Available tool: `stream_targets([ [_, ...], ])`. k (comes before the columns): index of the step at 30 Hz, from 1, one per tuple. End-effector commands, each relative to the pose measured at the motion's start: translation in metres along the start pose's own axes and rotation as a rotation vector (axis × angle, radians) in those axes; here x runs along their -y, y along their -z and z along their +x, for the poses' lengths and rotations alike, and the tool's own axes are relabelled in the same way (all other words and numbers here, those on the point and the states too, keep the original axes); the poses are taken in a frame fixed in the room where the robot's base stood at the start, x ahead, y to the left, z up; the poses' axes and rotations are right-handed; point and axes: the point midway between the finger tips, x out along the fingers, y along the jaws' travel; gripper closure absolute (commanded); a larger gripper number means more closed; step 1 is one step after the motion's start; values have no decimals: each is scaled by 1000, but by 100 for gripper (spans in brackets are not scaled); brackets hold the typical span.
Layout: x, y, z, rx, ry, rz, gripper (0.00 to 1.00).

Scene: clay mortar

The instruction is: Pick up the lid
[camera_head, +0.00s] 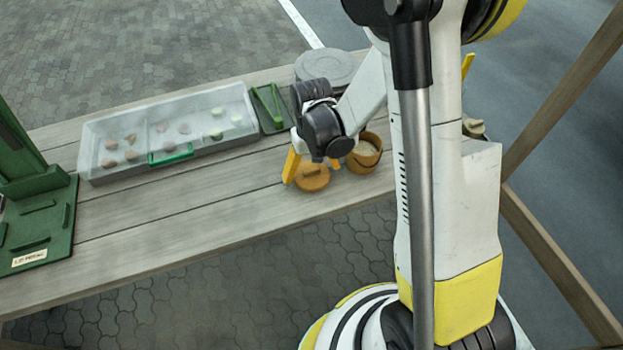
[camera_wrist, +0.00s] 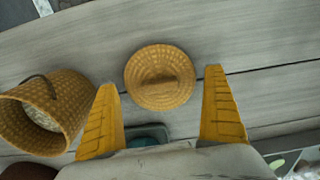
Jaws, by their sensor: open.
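The lid (camera_wrist: 160,77) is a round, woven, tan-orange disc with a raised bar handle across its middle. It lies flat on the wooden table, and it also shows in the head view (camera_head: 312,178), partly behind my gripper. My gripper (camera_wrist: 163,90) has two yellow fingers spread wide apart, with nothing between them. In the wrist view the lid appears just beyond and between the fingertips, apart from them.
A woven basket (camera_head: 364,154) with a dark handle and pale contents stands close right of the lid. A clear-walled tray (camera_head: 88,157) with several lumps lies left, beside a green tool (camera_head: 268,106). A grey round disc (camera_head: 327,66) lies behind.

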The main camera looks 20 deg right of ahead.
Motion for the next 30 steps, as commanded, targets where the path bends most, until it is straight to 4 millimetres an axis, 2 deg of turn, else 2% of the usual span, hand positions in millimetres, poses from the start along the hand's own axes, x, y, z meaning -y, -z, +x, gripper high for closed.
stream_targets([
  [2, 0, 0, 10, 0, 0, 0, 0],
  [8, 0, 0, 8, 0, 0, 0, 0],
  [12, 0, 0, 8, 0, 0, 0, 34],
  [20, 0, 0, 8, 0, 0, 0, 34],
  [23, 0, 0, 2, 0, 0, 0, 34],
  [26, 0, 0, -14, 0, 0, 0, 34],
  [30, 0, -1, -46, 0, 0, 0, 34],
])
